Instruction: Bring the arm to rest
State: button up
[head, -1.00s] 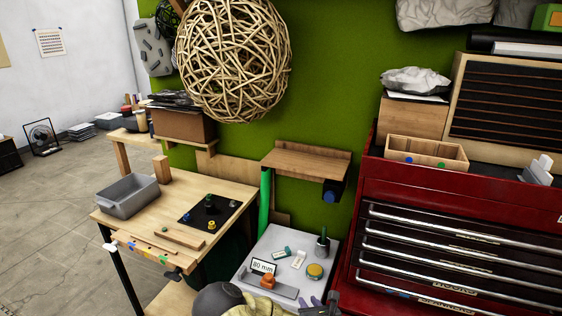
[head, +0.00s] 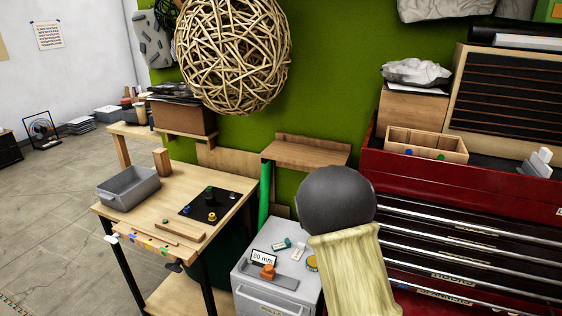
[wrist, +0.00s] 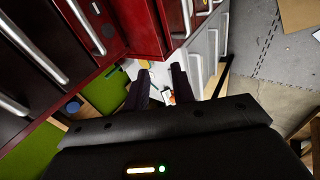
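My gripper (wrist: 160,86) shows in the wrist view with its two dark fingers apart and nothing held between them. The small white cabinet's top and a few small items show beyond the fingertips, at a distance. In the head view my arm rises in front of the cabinet and the red tool chest, with a round grey joint and a pale yellow sleeve. The gripper itself does not show in the head view.
The red tool chest (head: 400,172) stands close on the right. The white cabinet (head: 262,300) bears an orange item (head: 267,272) and a size card (head: 264,257). A workbench (head: 170,197) with a grey bin (head: 127,190) is left. A wooden shelf (head: 305,152) juts from the green wall.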

jog(key=s+a+r+m+g+y, duration=0.1)
jog(key=s+r+m+g, duration=0.3)
jog(key=s+r+m, duration=0.8)
jog(key=shift+s+a+r+m+g+y, duration=0.25)
jog(key=shift+s+m, duration=0.35)
jog(key=shift+s, duration=0.6)
